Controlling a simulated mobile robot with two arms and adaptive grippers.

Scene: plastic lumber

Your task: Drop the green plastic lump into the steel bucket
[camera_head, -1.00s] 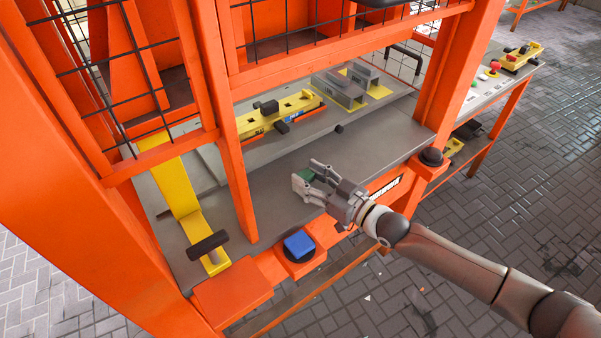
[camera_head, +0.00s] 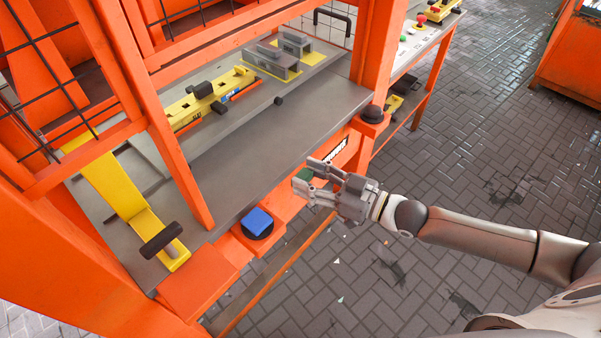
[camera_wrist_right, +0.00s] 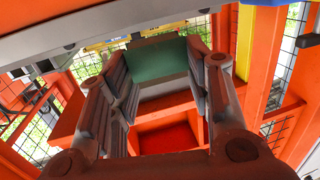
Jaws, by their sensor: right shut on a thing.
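My right gripper (camera_head: 307,176) is shut on the green plastic lump (camera_head: 304,174). Only a small part of the lump shows between the fingers in the head view. In the right wrist view the lump (camera_wrist_right: 158,61) is a flat-faced green block between the finger pads. The gripper appears at the front edge of the grey worktop, near the orange front rail. No steel bucket is in view. My left gripper is not in view.
The grey worktop (camera_head: 270,130) sits inside an orange frame (camera_head: 175,165) with wire mesh. A blue button (camera_head: 257,221) and a black knob (camera_head: 373,113) are on the front rail. A yellow fixture (camera_head: 215,97) stands at the back. The paved floor (camera_head: 490,150) at right is open.

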